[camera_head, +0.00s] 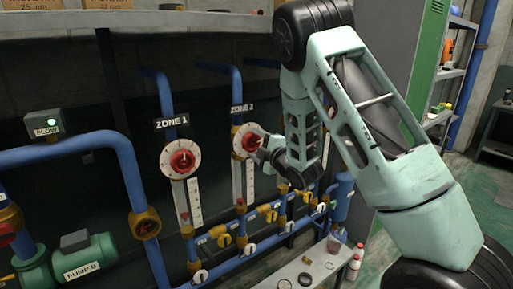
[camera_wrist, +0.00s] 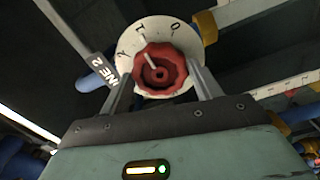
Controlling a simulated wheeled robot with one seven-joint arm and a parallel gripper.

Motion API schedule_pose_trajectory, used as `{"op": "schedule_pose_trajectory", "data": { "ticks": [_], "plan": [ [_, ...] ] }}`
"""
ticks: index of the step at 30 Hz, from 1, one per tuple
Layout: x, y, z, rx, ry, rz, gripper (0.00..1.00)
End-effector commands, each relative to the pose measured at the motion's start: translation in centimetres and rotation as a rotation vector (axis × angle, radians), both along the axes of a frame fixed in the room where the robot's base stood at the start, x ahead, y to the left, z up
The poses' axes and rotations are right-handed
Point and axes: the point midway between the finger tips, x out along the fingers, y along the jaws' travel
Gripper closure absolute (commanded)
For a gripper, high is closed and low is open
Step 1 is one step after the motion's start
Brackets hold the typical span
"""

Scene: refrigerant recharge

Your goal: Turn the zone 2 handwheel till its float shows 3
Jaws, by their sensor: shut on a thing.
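The zone 2 handwheel (camera_wrist: 172,62) is a red knob with a white pointer mark on a round white dial (camera_wrist: 128,60). The mark points up and to the left in the wrist view. My gripper (camera_wrist: 162,82) is shut on the handwheel, one finger on each side of its rim. In the head view the zone 2 dial (camera_head: 240,137) is partly hidden by my gripper (camera_head: 263,150). The zone 2 scale (camera_head: 237,182) hangs below it as a white strip. Its float cannot be made out and its reading is too small to tell.
The zone 1 handwheel (camera_head: 182,158) and its scale (camera_head: 195,200) stand to the left. Blue pipes and several yellow-handled valves (camera_head: 224,240) run below. A bench (camera_head: 290,272) with small items and a white bottle (camera_head: 354,264) is at lower right.

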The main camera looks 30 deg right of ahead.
Motion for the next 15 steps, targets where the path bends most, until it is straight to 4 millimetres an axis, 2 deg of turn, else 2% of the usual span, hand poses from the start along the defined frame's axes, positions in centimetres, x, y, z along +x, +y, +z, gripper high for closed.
{"op": "schedule_pose_trajectory", "data": {
  "ticks": [6, 15],
  "plan": [
    [-0.19, -0.02, -0.51, -0.02, 0.01, -0.002, 0.64],
    [-0.19, 0.04, -0.73, -0.224, 0.002, 0.0, 0.64]
  ]
}}
